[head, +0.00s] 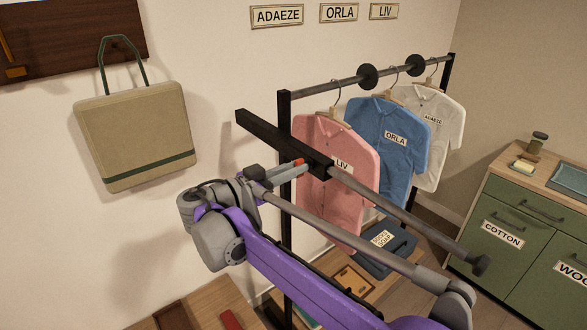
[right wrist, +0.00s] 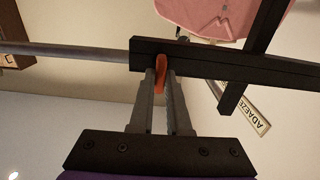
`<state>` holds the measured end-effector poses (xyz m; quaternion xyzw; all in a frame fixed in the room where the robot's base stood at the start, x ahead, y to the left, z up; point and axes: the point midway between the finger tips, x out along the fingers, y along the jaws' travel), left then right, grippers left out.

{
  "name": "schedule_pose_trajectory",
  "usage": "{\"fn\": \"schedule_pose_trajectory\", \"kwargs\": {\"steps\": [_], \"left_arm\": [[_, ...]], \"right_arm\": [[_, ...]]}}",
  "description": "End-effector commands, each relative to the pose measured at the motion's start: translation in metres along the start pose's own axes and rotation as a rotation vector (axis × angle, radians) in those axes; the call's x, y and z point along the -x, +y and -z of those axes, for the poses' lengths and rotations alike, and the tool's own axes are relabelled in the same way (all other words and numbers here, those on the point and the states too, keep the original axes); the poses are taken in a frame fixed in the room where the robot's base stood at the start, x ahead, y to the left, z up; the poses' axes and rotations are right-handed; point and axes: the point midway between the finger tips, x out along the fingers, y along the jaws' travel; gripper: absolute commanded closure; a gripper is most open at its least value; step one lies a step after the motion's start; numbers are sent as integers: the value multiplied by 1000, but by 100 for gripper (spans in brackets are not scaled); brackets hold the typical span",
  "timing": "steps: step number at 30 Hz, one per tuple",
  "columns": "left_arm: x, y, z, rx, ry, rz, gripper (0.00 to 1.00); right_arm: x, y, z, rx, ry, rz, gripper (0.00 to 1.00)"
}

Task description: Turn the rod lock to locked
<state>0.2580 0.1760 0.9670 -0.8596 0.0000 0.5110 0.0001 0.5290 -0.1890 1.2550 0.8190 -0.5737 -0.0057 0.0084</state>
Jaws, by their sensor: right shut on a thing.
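The rod lock is a small orange-red lever (head: 299,161) on the black crossbar (head: 262,131) of the clothes rack, where a grey rod (head: 400,213) joins it. My right gripper (head: 291,170) reaches the lever from the left and is shut on it. In the right wrist view, the lever (right wrist: 161,78) sits between the two grey fingers, crosswise to the black bar (right wrist: 220,66). The fingers hide part of the lever, and I see no lock marking. My left gripper is not in view.
Pink (head: 330,200), blue (head: 388,135) and white (head: 432,120) shirts hang from the rail behind the crossbar. A beige bag (head: 135,135) hangs on the wall at left. A green cabinet (head: 520,240) stands at right. My right arm crosses below the grey rod.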

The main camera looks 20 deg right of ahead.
Motion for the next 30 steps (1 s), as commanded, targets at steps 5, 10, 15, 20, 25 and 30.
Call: {"fn": "schedule_pose_trajectory", "kwargs": {"steps": [5, 10, 15, 20, 25, 30], "left_arm": [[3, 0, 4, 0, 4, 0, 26], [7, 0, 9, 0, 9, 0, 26], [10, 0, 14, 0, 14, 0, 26], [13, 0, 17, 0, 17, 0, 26], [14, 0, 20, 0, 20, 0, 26], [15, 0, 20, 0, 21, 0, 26]], "right_arm": [[0, 0, 1, 72, 0, -1, 100], [0, -1, 1, 195, -1, -1, 100], [0, -2, 0, 352, -1, -1, 100], [0, -2, 0, 505, -2, 0, 100], [0, -3, -2, 667, -2, 0, 100], [0, -3, -2, 829, -2, 0, 100]]}}
